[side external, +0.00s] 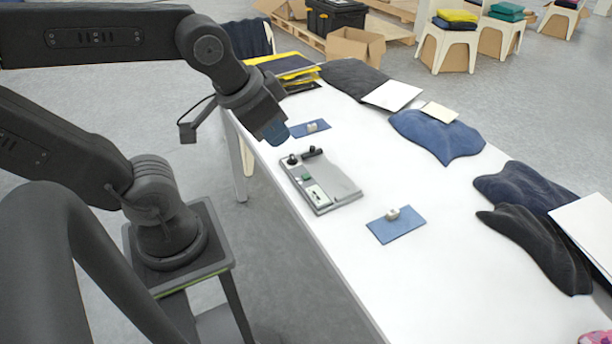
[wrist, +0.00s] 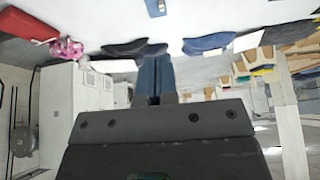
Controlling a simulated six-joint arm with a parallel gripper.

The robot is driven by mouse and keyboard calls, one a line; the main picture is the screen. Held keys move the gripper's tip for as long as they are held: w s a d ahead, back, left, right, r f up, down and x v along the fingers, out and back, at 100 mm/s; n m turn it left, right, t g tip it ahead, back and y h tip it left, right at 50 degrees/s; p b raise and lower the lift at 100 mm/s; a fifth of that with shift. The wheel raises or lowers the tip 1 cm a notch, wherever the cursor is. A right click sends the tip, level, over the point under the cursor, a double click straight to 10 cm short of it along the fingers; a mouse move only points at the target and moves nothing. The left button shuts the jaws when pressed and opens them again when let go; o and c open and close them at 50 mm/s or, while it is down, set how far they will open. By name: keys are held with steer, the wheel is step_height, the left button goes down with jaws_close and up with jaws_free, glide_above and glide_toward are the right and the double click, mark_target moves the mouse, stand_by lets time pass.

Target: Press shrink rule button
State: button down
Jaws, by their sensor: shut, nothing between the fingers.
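A grey control panel (side external: 338,183) lies on the white table (side external: 342,130) in the side view. It has two black knobs (side external: 292,160) at its far end, a small green button (side external: 306,178), and a pale plate (side external: 317,195) with a small control at the near left. Which control is the shrink rule button is too small to tell. My gripper (side external: 276,134) is above and beyond the panel's far left end, apart from it. Its blue fingers are together and empty, as the wrist view (wrist: 154,78) also shows. The panel is not visible in the wrist view.
Blue mats with small pale blocks lie beyond the panel (side external: 309,128) and to its right (side external: 396,225). Dark folded garments (side external: 522,187) and a blue one (side external: 437,134) lie along the table's far side.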

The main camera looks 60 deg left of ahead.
steer(key=w+a+f+y, duration=0.3)
steer(key=w+a, duration=0.4)
steer(key=w, duration=0.1)
steer(key=m+t+h, duration=0.2)
steer(key=m+t, duration=0.2)
steer(key=m, duration=0.4)
glide_above(306, 177)
step_height(306, 177, down, 18)
steer(key=shift+f, duration=4.25)
steer(key=shift+f, duration=0.15)
steer(key=shift+f, duration=0.3)
